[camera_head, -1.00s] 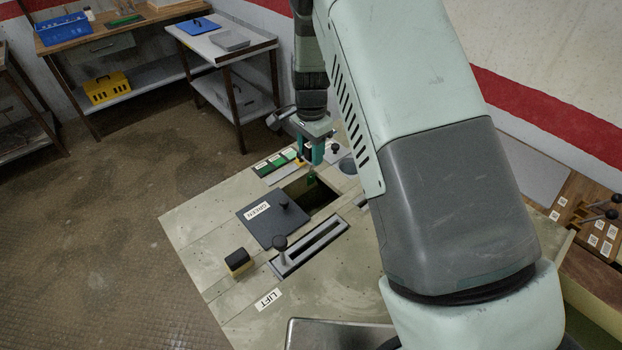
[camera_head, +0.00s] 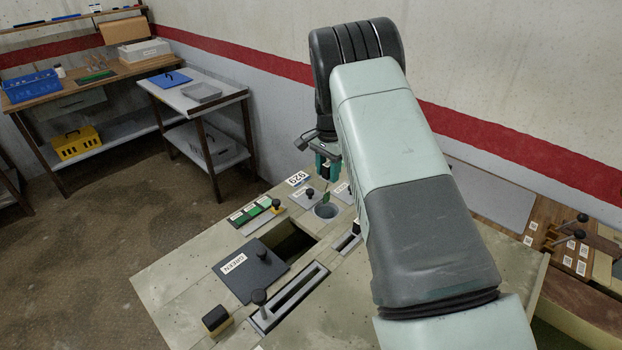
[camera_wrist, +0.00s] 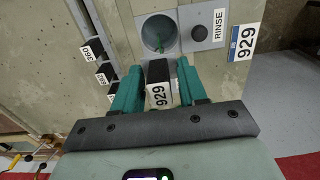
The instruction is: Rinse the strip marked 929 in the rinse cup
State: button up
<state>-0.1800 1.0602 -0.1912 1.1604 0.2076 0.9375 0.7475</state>
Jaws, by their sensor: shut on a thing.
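The strip marked 929 (camera_wrist: 158,94) has a black handle with a white label. My gripper (camera_wrist: 156,85) is shut on this handle. The strip's green lower end (camera_head: 326,197) hangs below my gripper in the head view. The rinse cup is a round, open metal well (camera_head: 326,211) in the bench top, and it also shows in the wrist view (camera_wrist: 152,26). The green end lines up with the cup's mouth. I cannot tell how far, if at all, it is inside.
A second 929 label (camera_wrist: 243,42) lies beyond the knob plate. The GREEN cover (camera_head: 247,270) sits beside an open dark tank (camera_head: 292,243). A slotted rail (camera_head: 290,297) with a knob is nearer. Several dark handles (camera_wrist: 106,73) stand left of the gripper.

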aim_at(328, 197)
jog(key=shift+f, duration=0.1)
jog(key=shift+f, duration=5.05)
jog(key=shift+d, duration=0.1)
jog(key=shift+s+d, duration=0.35)
jog(key=shift+s, duration=0.05)
jog(key=shift+w+a, duration=0.85)
